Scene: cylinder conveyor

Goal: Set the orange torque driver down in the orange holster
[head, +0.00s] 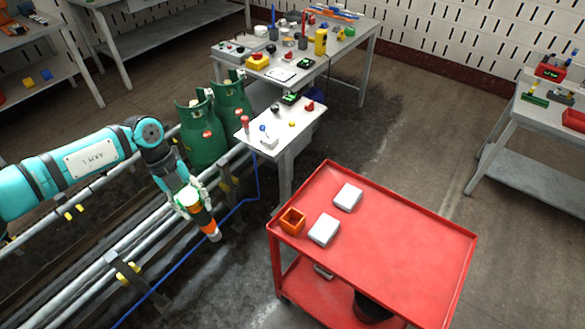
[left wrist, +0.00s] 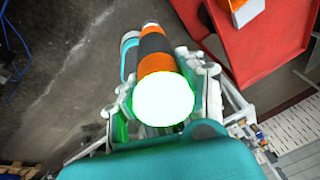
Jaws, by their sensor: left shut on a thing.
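My left gripper (head: 190,201) is shut on the orange torque driver (head: 206,220), which has orange and dark bands and a pale tip pointing down and right. It hangs in the air left of the red cart, over the pipes and floor. In the left wrist view the driver (left wrist: 158,62) lies between the fingers (left wrist: 163,95), its bright white-green end toward the camera. The orange holster (head: 292,220) is a small open square box on the cart's near left corner. It is apart from the driver, to its right. My right gripper is not in view.
The red cart (head: 400,234) has a raised rim and carries two white boxes (head: 324,230) (head: 348,197) beside the holster. A small grey table (head: 290,135) and green gas cylinders (head: 205,140) stand behind. Pipes run at left. The cart's right part is clear.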

